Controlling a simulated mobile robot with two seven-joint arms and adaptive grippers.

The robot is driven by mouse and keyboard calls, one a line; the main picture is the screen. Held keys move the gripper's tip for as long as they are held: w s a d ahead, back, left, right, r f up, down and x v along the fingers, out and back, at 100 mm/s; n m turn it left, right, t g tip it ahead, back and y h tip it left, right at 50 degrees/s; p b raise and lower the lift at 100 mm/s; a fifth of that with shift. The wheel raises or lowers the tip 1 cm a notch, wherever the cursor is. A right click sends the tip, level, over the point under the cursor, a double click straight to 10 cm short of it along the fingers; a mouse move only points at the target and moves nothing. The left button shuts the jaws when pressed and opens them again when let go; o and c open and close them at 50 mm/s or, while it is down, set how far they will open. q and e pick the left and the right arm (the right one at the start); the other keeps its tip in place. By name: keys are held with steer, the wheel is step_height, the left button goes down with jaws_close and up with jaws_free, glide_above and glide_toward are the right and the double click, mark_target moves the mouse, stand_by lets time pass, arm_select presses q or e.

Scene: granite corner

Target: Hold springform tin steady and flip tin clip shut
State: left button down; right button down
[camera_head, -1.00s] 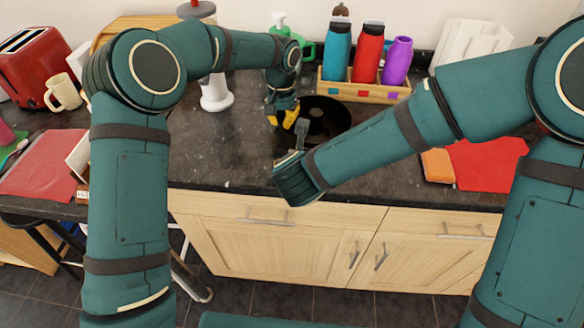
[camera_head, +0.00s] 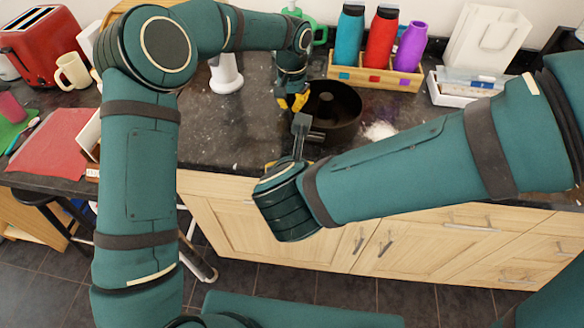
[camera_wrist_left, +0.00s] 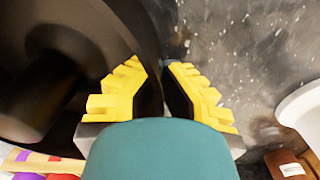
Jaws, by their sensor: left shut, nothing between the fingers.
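The springform tin (camera_head: 347,128) is a dark round pan with a raised middle, standing on the granite counter. Its near-left side is partly covered by the right arm's grey bracket. I cannot make out its clip. My left gripper (camera_head: 292,102), with yellow finger pads, is at the tin's left rim, shut with nothing held. In the left wrist view the left gripper (camera_wrist_left: 157,88) has its pads beside the curved wall of the tin (camera_wrist_left: 105,30); contact is unclear. My right gripper (camera_head: 271,165) is near the counter's front edge, mostly hidden by its wrist; only a bit of yellow shows.
A wooden rack (camera_head: 375,80) with teal, red and purple bottles stands behind the tin. A white tray (camera_head: 455,97) is to its right. A white stand (camera_head: 226,75) is at left. A white powdery patch (camera_head: 380,130) lies right of the tin. Clear counter lies left.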

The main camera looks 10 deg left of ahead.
arm_select(q)
steer(key=shift+f, duration=0.1)
steer(key=c, duration=1.1)
jaws_free()
steer(key=shift+o, duration=0.2)
